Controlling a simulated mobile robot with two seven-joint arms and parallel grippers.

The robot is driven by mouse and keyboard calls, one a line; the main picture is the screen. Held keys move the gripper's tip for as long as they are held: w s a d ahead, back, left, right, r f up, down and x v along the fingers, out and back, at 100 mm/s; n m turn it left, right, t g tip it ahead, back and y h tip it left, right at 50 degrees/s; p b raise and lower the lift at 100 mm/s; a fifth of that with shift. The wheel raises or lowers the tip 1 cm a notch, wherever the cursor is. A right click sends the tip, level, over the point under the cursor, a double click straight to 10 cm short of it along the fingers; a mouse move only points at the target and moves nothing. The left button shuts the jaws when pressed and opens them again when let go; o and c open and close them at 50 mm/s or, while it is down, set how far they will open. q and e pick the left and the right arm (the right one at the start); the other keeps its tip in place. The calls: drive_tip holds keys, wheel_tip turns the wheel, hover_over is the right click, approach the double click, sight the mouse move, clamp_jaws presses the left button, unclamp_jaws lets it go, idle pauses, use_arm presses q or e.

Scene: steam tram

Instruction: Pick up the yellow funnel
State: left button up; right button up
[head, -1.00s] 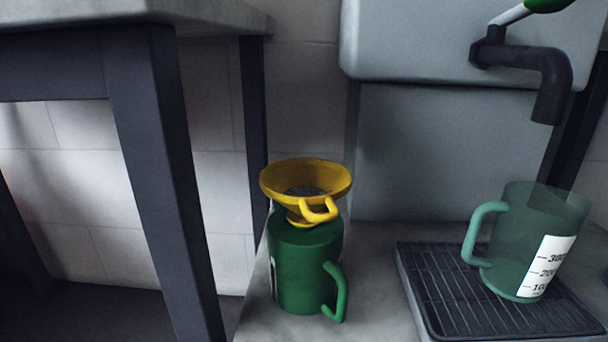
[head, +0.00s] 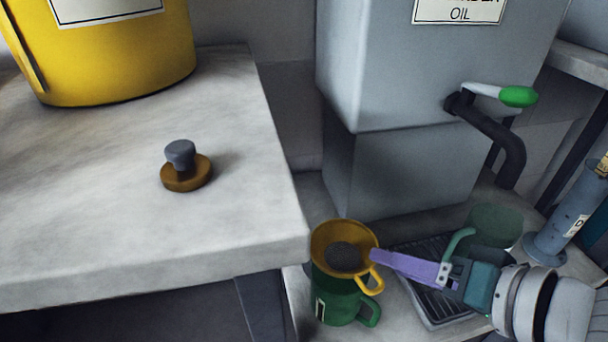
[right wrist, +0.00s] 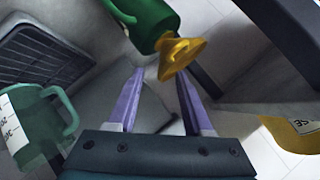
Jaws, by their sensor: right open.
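The yellow funnel (head: 327,236) sits on top of the green jug (head: 338,303) in the head view, its handle toward the lower right. A dark mesh shows inside its bowl. My right gripper (head: 374,256) comes in from the right, with its purple fingers beside the funnel's right rim. In the right wrist view the funnel (right wrist: 181,56) and the green jug (right wrist: 146,20) show beyond the fingertips. The two purple fingers of my right gripper (right wrist: 158,82) are apart, with nothing held between them. My left gripper is not in view.
A translucent green measuring jug (head: 497,226) stands on the drip tray (head: 424,308) behind my right gripper. The grey oil tank (head: 410,70) with its tap stands behind. A table (head: 90,230) fills the left, holding a yellow container (head: 125,55) and a knobbed brown lid (head: 186,174).

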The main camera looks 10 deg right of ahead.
sight(364, 255)
drive_tip(key=b+x, duration=0.3)
drive_tip(key=x, duration=0.2)
drive_tip(key=shift+w+a+f, duration=0.15)
drive_tip(key=shift+w+a, duration=0.05)
drive_tip(key=shift+a, duration=0.1)
drive_tip(key=shift+w+a+f, duration=0.1)
drive_tip(key=shift+w+a, duration=0.1)
drive_tip(key=shift+w, duration=0.2)
drive_tip(key=shift+s, duration=0.1)
drive_tip(key=shift+c, duration=0.7)
clamp_jaws()
